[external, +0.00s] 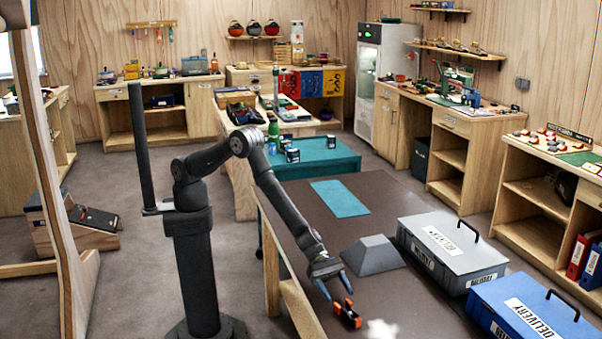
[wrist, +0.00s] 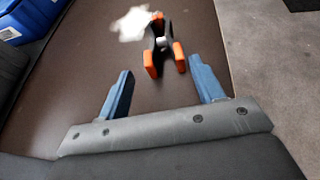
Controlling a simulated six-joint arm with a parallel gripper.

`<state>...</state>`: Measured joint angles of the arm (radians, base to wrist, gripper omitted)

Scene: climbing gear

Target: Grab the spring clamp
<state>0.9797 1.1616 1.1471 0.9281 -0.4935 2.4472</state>
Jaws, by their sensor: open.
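The spring clamp (external: 346,314) is black with orange tips and lies on the brown table (external: 400,310) near its front left part. In the wrist view the clamp (wrist: 162,45) lies just beyond my fingertips, with two orange ends pointing toward me. My gripper (external: 334,286) is open and empty, its two blue fingers pointing down close to the clamp. In the wrist view my gripper (wrist: 162,72) has its fingers spread to either side of the clamp's near ends, with no contact visible.
A white crumpled item (external: 381,330) lies right beside the clamp. A grey wedge-shaped block (external: 372,256) stands behind it. A grey lidded box (external: 452,255) and a blue delivery box (external: 530,310) stand at the right. A teal mat (external: 340,198) lies at the far end, with bare table around it.

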